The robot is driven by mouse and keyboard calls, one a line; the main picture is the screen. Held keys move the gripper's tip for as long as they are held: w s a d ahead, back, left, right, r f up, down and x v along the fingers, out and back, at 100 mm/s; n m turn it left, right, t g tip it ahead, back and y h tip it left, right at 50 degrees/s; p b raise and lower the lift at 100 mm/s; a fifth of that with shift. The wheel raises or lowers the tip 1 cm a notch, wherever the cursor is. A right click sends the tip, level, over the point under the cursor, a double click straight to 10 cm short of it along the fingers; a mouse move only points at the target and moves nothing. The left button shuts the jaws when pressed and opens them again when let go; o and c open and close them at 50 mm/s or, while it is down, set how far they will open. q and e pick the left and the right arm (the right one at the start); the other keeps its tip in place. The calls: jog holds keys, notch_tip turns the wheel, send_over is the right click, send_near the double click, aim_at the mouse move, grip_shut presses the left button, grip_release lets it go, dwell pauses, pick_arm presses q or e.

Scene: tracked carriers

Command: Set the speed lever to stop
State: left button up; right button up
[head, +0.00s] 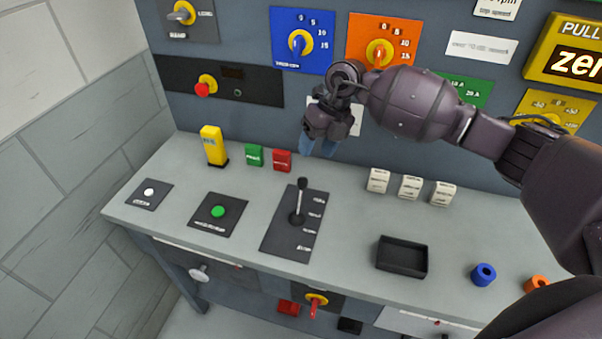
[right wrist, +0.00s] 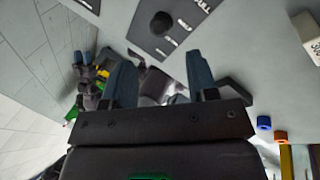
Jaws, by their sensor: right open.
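The speed lever (head: 299,203) is a black stick with a round knob on a dark plate (head: 283,238) on the desk. Labels run down the plate's right side, too small to read surely, so I cannot tell its setting. The knob also shows in the right wrist view (right wrist: 162,22), beyond the fingertips. My right gripper (head: 319,147) is above and behind the lever, apart from it. Its blue fingers are spread and empty in the right wrist view (right wrist: 162,82). What looks like my left gripper (right wrist: 84,60) is small at that view's left; its opening is unclear.
A green button (head: 218,212) and a white button (head: 149,192) lie left of the lever. A yellow block (head: 213,145), green block (head: 254,155) and red block (head: 282,160) stand behind. A black tray (head: 402,257) and white blocks (head: 410,187) are to the right.

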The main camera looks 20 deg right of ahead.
aim_at(304, 178)
jog(key=x, duration=0.9)
jog(key=shift+a+f, duration=0.1)
jog(key=shift+f, duration=0.25)
grip_shut()
